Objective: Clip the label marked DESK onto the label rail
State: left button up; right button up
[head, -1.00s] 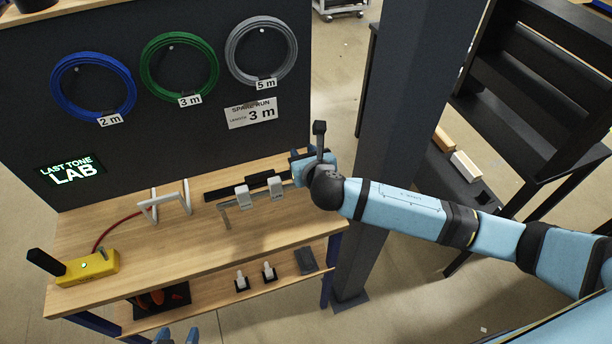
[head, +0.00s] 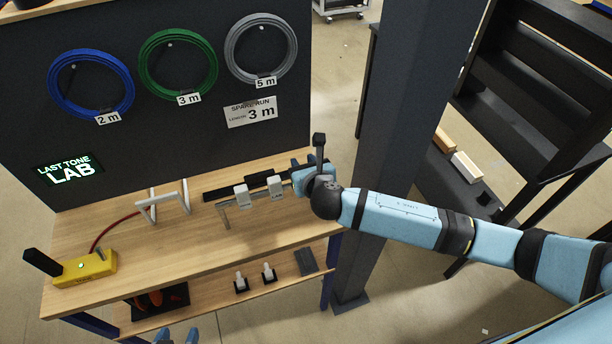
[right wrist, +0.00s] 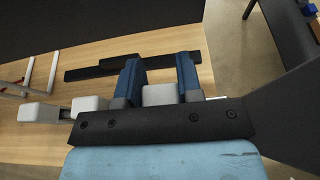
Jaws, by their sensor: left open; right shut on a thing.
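The label rail (head: 226,219) is a thin metal bar with a bent end, standing over the bench's right part. Two pale blocky labels (head: 241,196) (head: 275,188) sit along it; their print is too small to read. My right gripper (head: 299,183) is at the rail's right end. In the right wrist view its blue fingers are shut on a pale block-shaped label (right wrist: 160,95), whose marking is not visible. The other two labels (right wrist: 90,104) (right wrist: 38,112) are left of it. Whether the held label touches the rail is unclear. My left gripper (head: 176,336) is open and empty at the bottom edge.
A black bar (head: 218,192) lies behind the rail. A white frame stand (head: 148,210) and a yellow box (head: 88,270) are further left on the bench (head: 180,248). A dark panel rises behind, and a dark column (head: 385,120) stands right of the bench.

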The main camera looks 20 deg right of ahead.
jog(key=shift+f, duration=0.15)
dwell(0.4)
jog(key=shift+f, duration=0.4)
jog(key=o, duration=1)
